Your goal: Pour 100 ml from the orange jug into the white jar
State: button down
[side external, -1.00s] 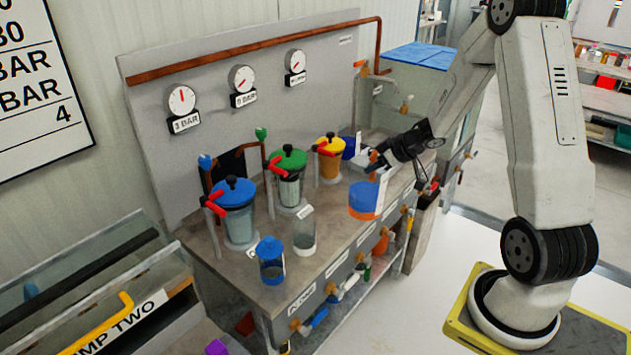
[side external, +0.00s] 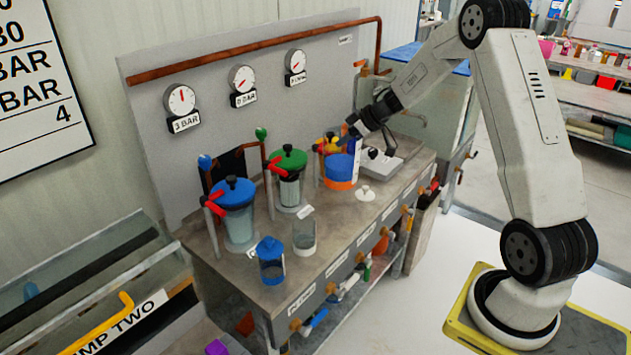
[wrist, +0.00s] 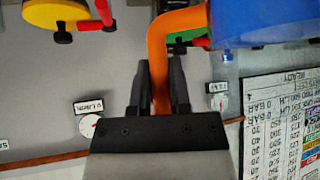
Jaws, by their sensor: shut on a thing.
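The orange jug (side external: 339,182) shows a blue upper part and an orange lower part in the side view. My gripper (side external: 352,127) is at its upper right. In the wrist view my gripper (wrist: 163,85) is shut on the orange handle (wrist: 160,62) of the jug, with a blue part (wrist: 265,20) at the upper right. The jug is near the yellow-topped pot, in front of it in the side view. I take the clear, pale-bottomed jar (side external: 304,238) at the bench front to be the white jar, but cannot be sure.
A blue-lidded pot (side external: 236,215), a green-lidded pot (side external: 289,180) and a blue-topped container (side external: 270,262) stand left of the jug. A white knobbed lid (side external: 365,194) lies on the bench. A grey device (side external: 382,165) is behind it. Gauges line the back panel.

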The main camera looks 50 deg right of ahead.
jog(key=w+a+r+n+y, duration=0.1)
jog(key=w+a+r+n, duration=0.1)
jog(key=w, duration=0.6)
jog(key=w+a+r+n+g+y, duration=0.1)
jog(key=w+a+r+n, duration=0.1)
jog(key=w+r, duration=0.3)
jog(key=shift+w+a+r+g+y, duration=0.2)
jog(key=shift+w+g+y, duration=0.15)
jog(key=shift+w, duration=1.1)
jog(key=shift+s+r, duration=0.1)
jog(key=s+a+r+n+t+h, duration=0.1)
jog(key=s+a+n+t+h, duration=0.2)
jog(key=s+a+t, duration=0.1)
jog(key=shift+s+a+r+n+t, duration=0.2)
jog(key=shift+s+r+n+t, duration=0.3)
jog(key=shift+t, duration=0.55)
jog(key=shift+s+a+r+n+t+h, duration=0.2)
jog(key=shift+s+a+n+t+h, duration=0.25)
jog(key=shift+s+t, duration=0.25)
dwell(1.2)
jog(key=shift+s+a+r+n+t+p, duration=0.1)
jog(key=shift+s+a+n+t+p, duration=0.25)
jog(key=shift+t, duration=0.15)
dwell(1.3)
